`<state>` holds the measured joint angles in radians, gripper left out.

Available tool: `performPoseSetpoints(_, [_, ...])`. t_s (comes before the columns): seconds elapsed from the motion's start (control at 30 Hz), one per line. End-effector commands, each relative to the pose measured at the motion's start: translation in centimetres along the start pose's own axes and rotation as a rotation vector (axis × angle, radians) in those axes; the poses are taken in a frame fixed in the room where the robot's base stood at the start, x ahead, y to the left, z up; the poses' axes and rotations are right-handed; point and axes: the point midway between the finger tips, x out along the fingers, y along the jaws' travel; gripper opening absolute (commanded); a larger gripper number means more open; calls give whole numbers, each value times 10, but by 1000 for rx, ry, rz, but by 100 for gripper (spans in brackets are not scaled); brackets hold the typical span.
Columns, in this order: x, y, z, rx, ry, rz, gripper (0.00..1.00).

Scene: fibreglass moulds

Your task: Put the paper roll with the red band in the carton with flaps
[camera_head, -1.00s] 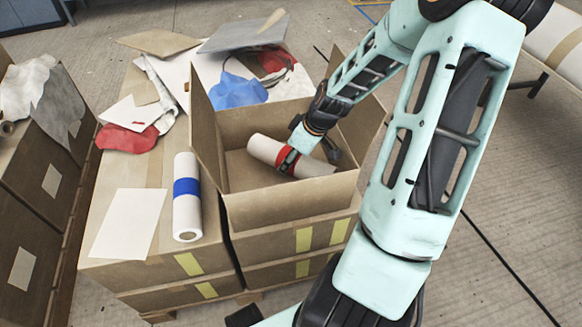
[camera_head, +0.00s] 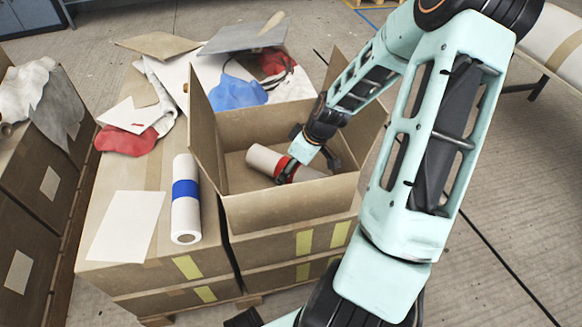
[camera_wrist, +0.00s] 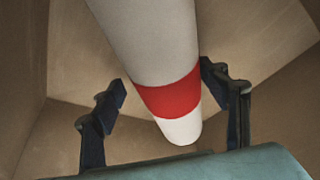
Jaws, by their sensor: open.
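The white paper roll with the red band (camera_head: 264,159) lies inside the open carton with flaps (camera_head: 289,212), near its floor. My gripper (camera_head: 305,168) is down inside the carton, over the roll. In the wrist view the roll's red band (camera_wrist: 169,94) is between the two dark fingers of my gripper (camera_wrist: 164,88). The fingers are spread, with a gap on each side of the roll. Whether the whole roll rests on the carton floor is partly hidden by my gripper and the front wall.
A paper roll with a blue band (camera_head: 186,208) lies left of the carton, beside a white sheet (camera_head: 126,225). Boards, a blue cloth (camera_head: 237,91) and red cloths lie behind. Raised flaps (camera_head: 203,125) edge the carton. More boxes (camera_head: 45,175) stand at the far left.

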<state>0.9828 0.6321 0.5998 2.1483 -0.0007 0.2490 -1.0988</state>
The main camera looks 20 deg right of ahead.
Motion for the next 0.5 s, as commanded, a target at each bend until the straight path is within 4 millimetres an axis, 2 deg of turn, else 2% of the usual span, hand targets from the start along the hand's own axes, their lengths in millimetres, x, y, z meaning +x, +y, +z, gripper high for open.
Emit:
performPoseSetpoints(0.17, [-26, 1, -2, 1, 0, 3, 68])
performPoseSetpoints(0.5, [-98, 1, -2, 3, 0, 4, 68])
